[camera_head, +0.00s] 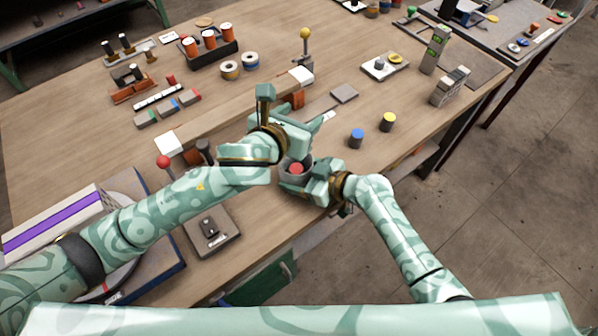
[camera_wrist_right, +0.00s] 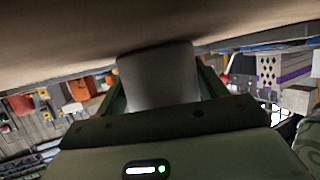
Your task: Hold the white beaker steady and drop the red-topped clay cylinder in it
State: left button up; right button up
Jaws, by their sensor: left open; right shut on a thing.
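The white beaker (camera_head: 284,178), shaded grey here, is gripped by my right gripper (camera_head: 300,186) near the table's front edge. In the right wrist view the beaker (camera_wrist_right: 158,76) shows as a smooth grey wall between the two fingers. The red-topped clay cylinder (camera_head: 296,168) shows its red top within the beaker's rim; its body is hidden. My left gripper (camera_head: 292,119) is open, just behind and above the beaker, and apart from the red top. Its wrist covers part of the table behind the beaker.
A blue-topped cylinder (camera_head: 357,138) and a yellow-topped cylinder (camera_head: 388,122) stand to the right. A red-knobbed lever (camera_head: 164,163) and a grey plate with a switch (camera_head: 211,231) are at the left. Several racks and blocks fill the back left. Bare table lies right of the beaker.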

jog(key=o, duration=1.3)
jog(key=shift+c, duration=0.2)
